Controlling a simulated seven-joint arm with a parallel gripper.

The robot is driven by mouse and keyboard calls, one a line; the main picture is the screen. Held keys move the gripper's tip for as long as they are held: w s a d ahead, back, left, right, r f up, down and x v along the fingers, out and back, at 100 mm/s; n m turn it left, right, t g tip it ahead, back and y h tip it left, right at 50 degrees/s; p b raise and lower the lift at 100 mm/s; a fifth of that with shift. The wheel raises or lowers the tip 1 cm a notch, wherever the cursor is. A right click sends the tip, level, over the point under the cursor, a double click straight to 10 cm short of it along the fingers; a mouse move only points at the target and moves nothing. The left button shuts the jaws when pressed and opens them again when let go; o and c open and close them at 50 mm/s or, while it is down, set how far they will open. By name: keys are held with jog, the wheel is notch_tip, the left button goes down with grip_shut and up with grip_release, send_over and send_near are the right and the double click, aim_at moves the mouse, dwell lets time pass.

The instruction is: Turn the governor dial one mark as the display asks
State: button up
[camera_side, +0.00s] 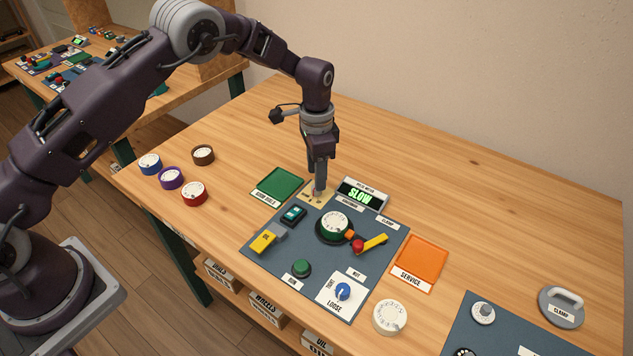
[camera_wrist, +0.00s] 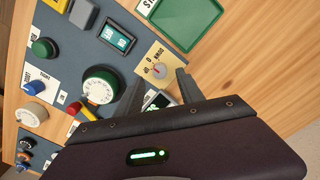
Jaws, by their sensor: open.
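In the side view my fingers partly cover this plate (camera_side: 308,197). My gripper (camera_side: 318,190) points down over it. In the wrist view my gripper (camera_wrist: 160,77) is open, one finger on each side of the knob, holding nothing. I cannot tell whether the fingertips touch the knob or plate. The display (camera_side: 361,195) reads SLOW in green; in the wrist view my fingers and hand partly hide it.
A large white-faced dial (camera_side: 335,223) stands mid-panel, beside a red knob with a yellow lever (camera_side: 372,244). A green tray (camera_side: 278,184) lies left of the plate, an orange SERVICE tray (camera_side: 421,262) to the right. Several coloured dials stand at left. The table behind is clear.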

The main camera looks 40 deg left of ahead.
notch_tip(320, 180, down, 4)
jog(key=shift+r, duration=0.15)
jog(key=shift+c, duration=0.3)
grip_shut()
jog(key=shift+n, duration=0.3)
jog(key=n, duration=0.4)
jog(key=shift+n, duration=2.3)
